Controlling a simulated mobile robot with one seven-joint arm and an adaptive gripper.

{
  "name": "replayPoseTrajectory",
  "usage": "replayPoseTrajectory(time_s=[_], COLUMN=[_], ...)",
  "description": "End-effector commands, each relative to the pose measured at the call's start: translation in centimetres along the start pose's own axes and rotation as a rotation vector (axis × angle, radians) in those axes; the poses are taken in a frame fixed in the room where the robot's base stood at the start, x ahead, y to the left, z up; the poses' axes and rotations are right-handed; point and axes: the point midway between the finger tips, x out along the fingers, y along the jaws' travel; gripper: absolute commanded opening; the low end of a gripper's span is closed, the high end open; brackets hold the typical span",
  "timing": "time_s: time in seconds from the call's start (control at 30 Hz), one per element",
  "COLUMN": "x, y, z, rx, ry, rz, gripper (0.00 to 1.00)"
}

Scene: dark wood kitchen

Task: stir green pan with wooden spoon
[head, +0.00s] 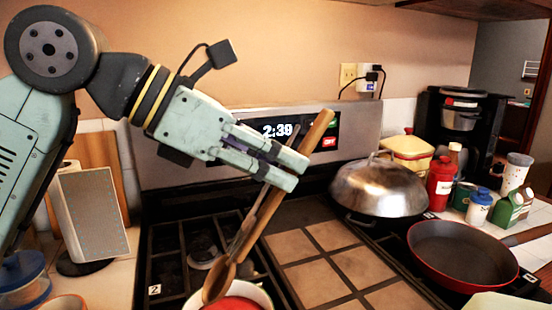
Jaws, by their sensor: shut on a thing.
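My gripper (284,166) is shut on the wooden spoon (265,220), gripping it on the upper part of the handle. The spoon is tilted, with its handle end up to the right and its bowl down to the left. The spoon's bowl is at a pot (266,291) with a pale rim and red inside, cut off by the bottom edge of the head view. I cannot tell whether the spoon touches the contents. The pot's outer colour is hidden, so I cannot tell if it is the green pan. A pale green edge (505,301) shows at the bottom right.
A domed metal lid (378,188) covers a pan at the back right of the stove. A red-rimmed dark pan (462,254) is at the right. Bottles and a coffee maker (463,130) stand beyond. Tan tiles (325,258) lie between.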

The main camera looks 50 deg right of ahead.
Motion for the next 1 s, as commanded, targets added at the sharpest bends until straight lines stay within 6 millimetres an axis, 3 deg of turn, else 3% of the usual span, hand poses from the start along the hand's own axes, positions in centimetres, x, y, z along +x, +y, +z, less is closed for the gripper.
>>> replayPoseTrajectory(time_s=[0.7,1.0], x=[3.7,4.3], y=[0.0,0.0], z=[-5.8,-6.6], rx=[0.001,0.001], ry=[0.001,0.000], rz=[0.000,0.000], gripper=[0.00,0.00])
